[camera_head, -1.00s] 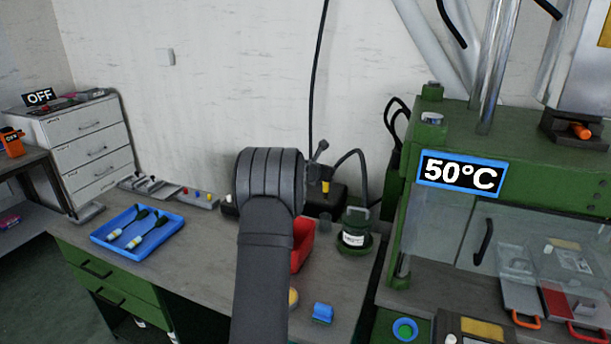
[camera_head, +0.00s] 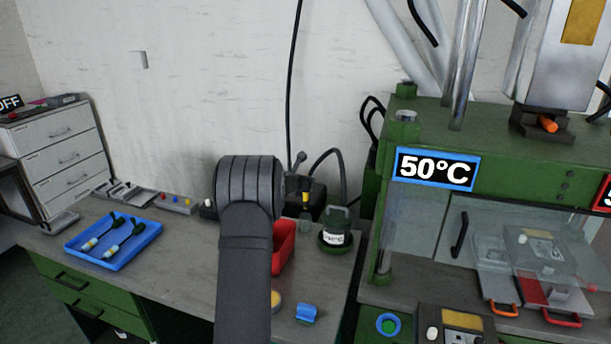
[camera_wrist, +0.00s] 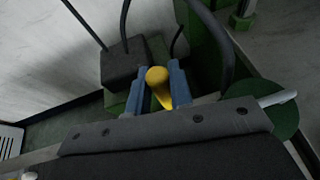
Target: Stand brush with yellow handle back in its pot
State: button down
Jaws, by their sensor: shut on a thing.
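My gripper (camera_wrist: 158,82) is shut on the yellow handle (camera_wrist: 157,78) of the brush, which sits between its two blue fingers in the wrist view. In the head view, the handle (camera_head: 306,197) shows as a small yellow patch right of my arm. Directly below it stands a small greyish, see-through pot (camera_head: 305,226). I cannot tell whether the brush's lower end is above the pot's rim or inside it. The bristles are not clearly visible. My arm hides most of the gripper in the head view.
A red bin (camera_head: 285,247) is in front, partly behind my arm. A black box (camera_wrist: 124,66) with cables is near the wall.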

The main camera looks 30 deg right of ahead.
aim_at(304, 199)
jog(key=shift+f, duration=3.95)
jog(key=c, duration=1.2)
grip_release()
jog(key=v, duration=1.7)
jog(key=shift+s+a, duration=0.25)
jog(key=shift+w+d+f, duration=0.1)
